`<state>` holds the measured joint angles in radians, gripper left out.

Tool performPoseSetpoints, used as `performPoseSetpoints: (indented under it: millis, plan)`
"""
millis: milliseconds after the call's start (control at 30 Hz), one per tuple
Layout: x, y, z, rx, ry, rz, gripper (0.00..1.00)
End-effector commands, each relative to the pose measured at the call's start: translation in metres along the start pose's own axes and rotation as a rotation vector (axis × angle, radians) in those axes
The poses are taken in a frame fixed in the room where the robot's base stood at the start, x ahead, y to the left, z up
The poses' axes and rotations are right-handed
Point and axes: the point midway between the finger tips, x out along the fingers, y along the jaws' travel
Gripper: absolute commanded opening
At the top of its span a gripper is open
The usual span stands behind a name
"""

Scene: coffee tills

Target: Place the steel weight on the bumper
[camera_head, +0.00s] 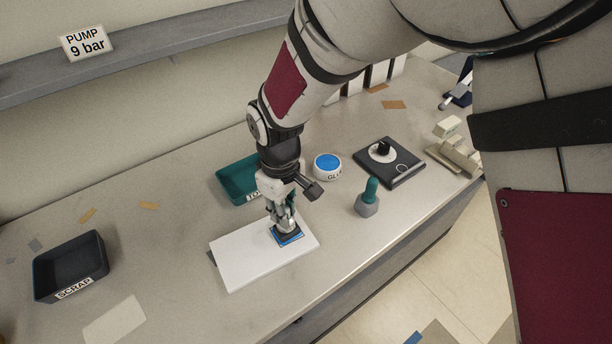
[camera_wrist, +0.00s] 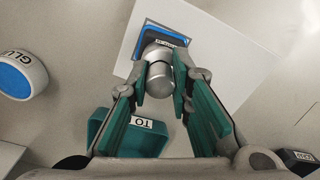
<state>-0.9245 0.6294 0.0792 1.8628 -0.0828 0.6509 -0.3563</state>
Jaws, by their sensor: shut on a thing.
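The steel weight (camera_wrist: 158,68) is a shiny grey cylinder between the fingers of my gripper (camera_wrist: 160,88) in the wrist view. My gripper is shut on it. In the head view my gripper (camera_head: 284,213) points down over a dark square pad with a blue border (camera_head: 290,238), which looks like the bumper. The pad lies on a white board (camera_head: 250,262), near its right end. In the wrist view the dark, blue-edged pad (camera_wrist: 148,40) is partly hidden by the weight. I cannot tell whether the weight touches it.
A teal bin (camera_head: 232,180) stands behind the board, with a round white, blue-topped glue pot (camera_head: 327,166) right of it. A green-handled tool (camera_head: 369,196) and black device (camera_head: 400,170) are farther right. A dark scrap tray (camera_head: 70,262) is at left; the counter between is mostly clear.

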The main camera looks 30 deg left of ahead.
Motion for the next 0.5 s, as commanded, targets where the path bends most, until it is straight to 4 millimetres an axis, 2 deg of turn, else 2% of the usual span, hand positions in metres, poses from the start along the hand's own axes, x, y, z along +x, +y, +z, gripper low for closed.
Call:
performPoseSetpoints:
  millis: [200,233,300,500]
  plan:
    - [0.0033,0.0,0.0,0.0,0.0,0.0,0.0]
    - [0.0029,-0.0002,0.0002,0.0,-0.001,0.0,0.26]
    - [0.0028,-0.0003,0.0003,0.0,-0.001,0.0,0.39]
    - [0.0028,-0.0003,0.0003,0.0,-0.001,0.0,0.39]
